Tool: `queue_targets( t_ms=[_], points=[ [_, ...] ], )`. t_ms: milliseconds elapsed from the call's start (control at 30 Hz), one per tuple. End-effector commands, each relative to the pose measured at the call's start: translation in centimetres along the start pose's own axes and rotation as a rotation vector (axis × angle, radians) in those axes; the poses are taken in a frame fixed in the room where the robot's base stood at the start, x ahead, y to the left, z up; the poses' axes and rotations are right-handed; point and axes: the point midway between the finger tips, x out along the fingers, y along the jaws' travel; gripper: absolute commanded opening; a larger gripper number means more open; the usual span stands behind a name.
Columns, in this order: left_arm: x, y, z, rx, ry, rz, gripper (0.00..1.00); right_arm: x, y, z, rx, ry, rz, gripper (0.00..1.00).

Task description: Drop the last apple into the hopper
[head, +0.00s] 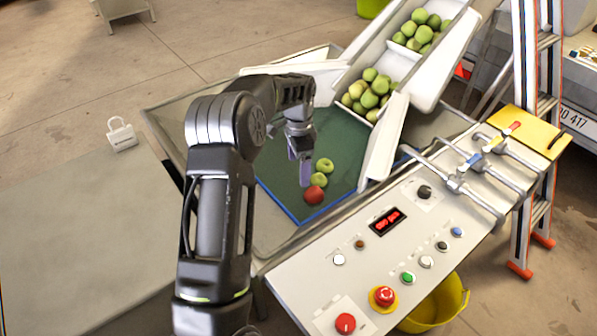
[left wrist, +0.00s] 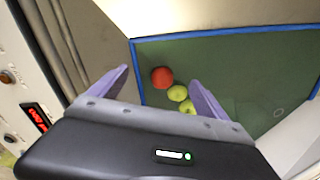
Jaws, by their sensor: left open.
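A red apple (head: 314,195) and two green apples (head: 324,165) lie close together on the green mat (head: 345,140) with a blue edge. The same red apple (left wrist: 162,77) and green apples (left wrist: 178,93) show in the left wrist view. My left gripper (head: 304,172) is above the mat beside the apples, pointing down. In the left wrist view the left gripper (left wrist: 160,90) is open, its purple fingers spread, with the apples seen beyond the gap. It holds nothing. My right gripper is not in view. I cannot tell which opening is the hopper.
A white chute (head: 400,75) holds many green apples (head: 368,92) behind the mat. A control panel (head: 370,255) with buttons and a red display stands in front. A yellow bucket (head: 437,305) is below it. An orange and white ladder (head: 540,110) stands at the right.

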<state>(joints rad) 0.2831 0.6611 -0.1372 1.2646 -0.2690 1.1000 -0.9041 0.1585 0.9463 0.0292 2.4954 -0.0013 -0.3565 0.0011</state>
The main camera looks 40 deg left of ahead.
Motion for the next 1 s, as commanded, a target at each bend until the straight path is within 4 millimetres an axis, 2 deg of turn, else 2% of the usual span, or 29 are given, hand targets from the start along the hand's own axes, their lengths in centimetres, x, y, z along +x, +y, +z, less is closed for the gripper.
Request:
queue_targets(
  t_ms=[100,300,1000],
  points=[
    [-2.1,0.0,-0.1,0.001,0.002,-0.002,0.87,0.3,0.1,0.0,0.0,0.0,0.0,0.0],
    [-4.5,0.0,0.0,0.001,0.0,0.0,0.87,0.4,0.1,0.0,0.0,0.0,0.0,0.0],
    [-4.9,0.0,0.0,0.0,0.0,0.0,0.87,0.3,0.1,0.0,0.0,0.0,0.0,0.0]
  ],
)
